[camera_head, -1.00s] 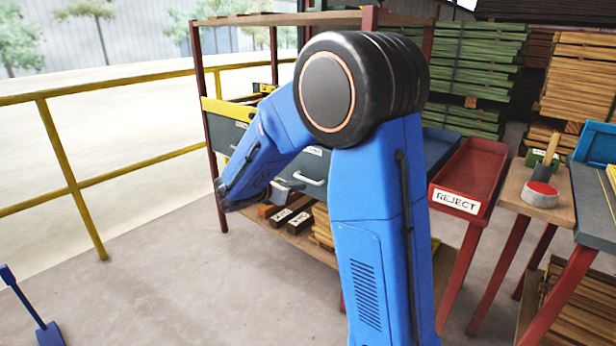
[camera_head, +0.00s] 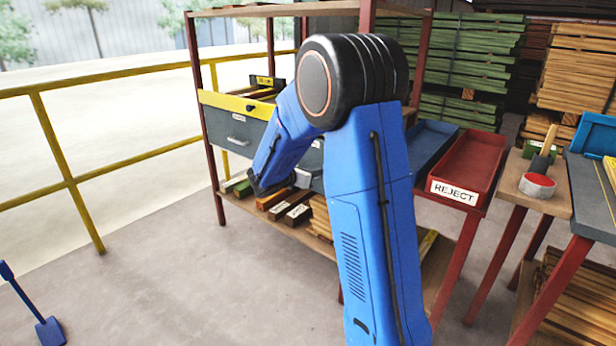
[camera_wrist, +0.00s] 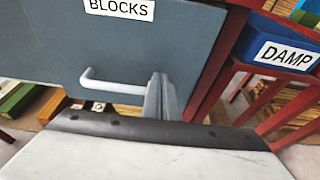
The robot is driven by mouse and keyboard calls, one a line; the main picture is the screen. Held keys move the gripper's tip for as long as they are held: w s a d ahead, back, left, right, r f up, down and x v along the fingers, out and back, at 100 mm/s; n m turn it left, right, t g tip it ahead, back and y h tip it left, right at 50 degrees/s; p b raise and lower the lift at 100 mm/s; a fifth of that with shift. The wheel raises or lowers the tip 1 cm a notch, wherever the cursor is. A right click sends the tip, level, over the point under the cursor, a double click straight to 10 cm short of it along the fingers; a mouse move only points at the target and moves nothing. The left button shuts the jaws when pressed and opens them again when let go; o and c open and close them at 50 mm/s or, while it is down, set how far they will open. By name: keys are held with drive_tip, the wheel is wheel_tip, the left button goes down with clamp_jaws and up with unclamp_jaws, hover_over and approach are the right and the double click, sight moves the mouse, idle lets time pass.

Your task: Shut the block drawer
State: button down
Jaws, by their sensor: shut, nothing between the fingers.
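The block drawer has a grey front (camera_wrist: 55,45) with a "BLOCKS" label and a pale bar handle (camera_wrist: 112,86) in the wrist view. In the head view my arm hides most of this drawer (camera_head: 312,160). I cannot tell how far it stands out from the rack. My gripper (camera_wrist: 162,95) is shut and empty. Its fingertips are in front of the lower right part of the drawer front, at the right end of the handle. I cannot tell whether they touch it.
Another grey drawer (camera_head: 213,127) is to the left under a yellow edge. Wood pieces lie on the shelf below (camera_head: 270,212). A red REJECT tray (camera_head: 470,165) and a blue DAMP tray (camera_wrist: 245,45) are to the right.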

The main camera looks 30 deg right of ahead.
drive_tip(key=shift+w+d, duration=0.25)
drive_tip(key=shift+d, duration=0.45)
drive_tip(key=d, duration=0.1)
drive_tip(key=w+d, duration=0.1)
drive_tip(key=d, duration=0.1)
drive_tip(key=shift+w+d+r, duration=0.1)
drive_tip(key=shift+w+d, duration=0.15)
drive_tip(key=shift+d, duration=0.15)
drive_tip(key=shift+s+a, duration=0.15)
drive_tip(key=shift+a, duration=0.35)
drive_tip(key=f+v, duration=0.1)
drive_tip(key=v, duration=1.2)
drive_tip(key=shift+s, duration=0.2)
